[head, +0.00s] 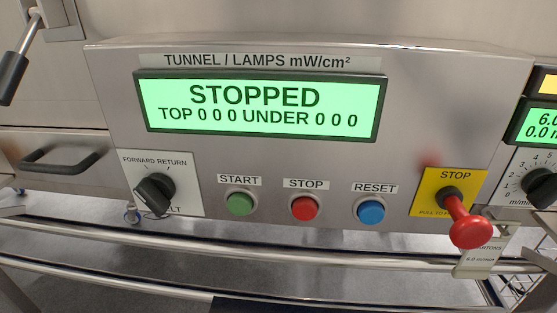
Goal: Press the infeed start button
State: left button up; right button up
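A steel control panel (113,106) headed "TUNNEL / LAMPS mW/cm²" fills the middle of the head view. Its green button (241,202) sits under a START label. To the right are a red button (304,208) labelled STOP and a blue button (371,212) labelled RESET. The lit green display (260,106) reads "STOPPED, TOP 000 UNDER 000". No button in view carries the word infeed. Neither of my grippers is in view.
A red pull knob (470,228) juts out from a yellow STOP plate at right. A black FORWARD/RETURN selector (155,191) is at left. Another panel with a green display (541,124) and speed dial (540,188) is cut off at right. Steel rails (250,251) run below.

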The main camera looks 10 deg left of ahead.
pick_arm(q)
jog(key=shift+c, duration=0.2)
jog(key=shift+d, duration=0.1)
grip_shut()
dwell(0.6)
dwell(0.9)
